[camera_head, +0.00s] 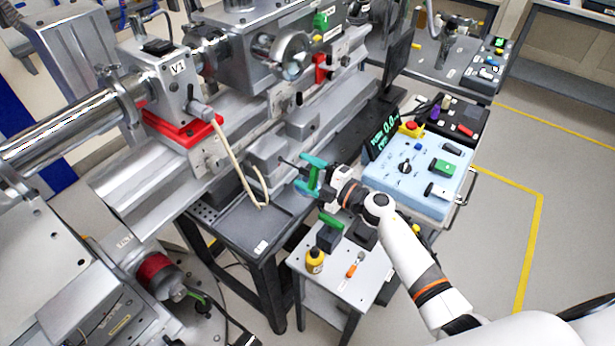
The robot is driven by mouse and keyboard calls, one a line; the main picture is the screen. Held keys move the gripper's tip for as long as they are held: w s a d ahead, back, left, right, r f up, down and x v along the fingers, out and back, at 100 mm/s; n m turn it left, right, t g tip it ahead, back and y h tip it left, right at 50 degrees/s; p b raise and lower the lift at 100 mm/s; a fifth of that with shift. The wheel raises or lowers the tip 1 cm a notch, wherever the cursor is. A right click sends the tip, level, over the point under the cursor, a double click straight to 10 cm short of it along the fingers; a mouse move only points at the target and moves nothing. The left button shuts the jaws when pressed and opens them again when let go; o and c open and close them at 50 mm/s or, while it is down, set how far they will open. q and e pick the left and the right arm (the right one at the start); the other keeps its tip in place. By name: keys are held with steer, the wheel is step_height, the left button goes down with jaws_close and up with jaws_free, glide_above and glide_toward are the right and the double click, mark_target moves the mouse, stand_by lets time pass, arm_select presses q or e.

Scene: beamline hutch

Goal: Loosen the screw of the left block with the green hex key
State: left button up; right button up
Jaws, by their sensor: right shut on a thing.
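My right gripper (318,186) reaches in from the lower right and is shut on the green hex key (313,161). The key's thin dark shaft points left, towards a grey block (268,153) on the front of the machine's rail. This block is the left one of two similar grey blocks; the other (302,123) sits further right along the rail. The shaft tip looks close to the left block, but I cannot tell whether it touches. The screw is too small to make out. My left gripper is not in view.
A beige hose (238,165) hangs over the dark tray (250,222) left of my gripper. Below is a small grey table (345,272) with a yellow bottle (314,261) and an orange-handled tool (355,265). A light-blue control box (425,170) stands to the right.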

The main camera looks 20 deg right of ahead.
stand_by(0.4)
steer(key=shift+f+n+b, duration=0.2)
steer(key=shift+n+b, duration=0.55)
steer(key=shift+n, duration=0.35)
steer(key=shift+n+b, duration=0.35)
steer(key=shift+n, duration=0.15)
steer(key=shift+r+n, duration=0.1)
steer(key=shift+n, duration=0.3)
steer(key=shift+r, duration=0.1)
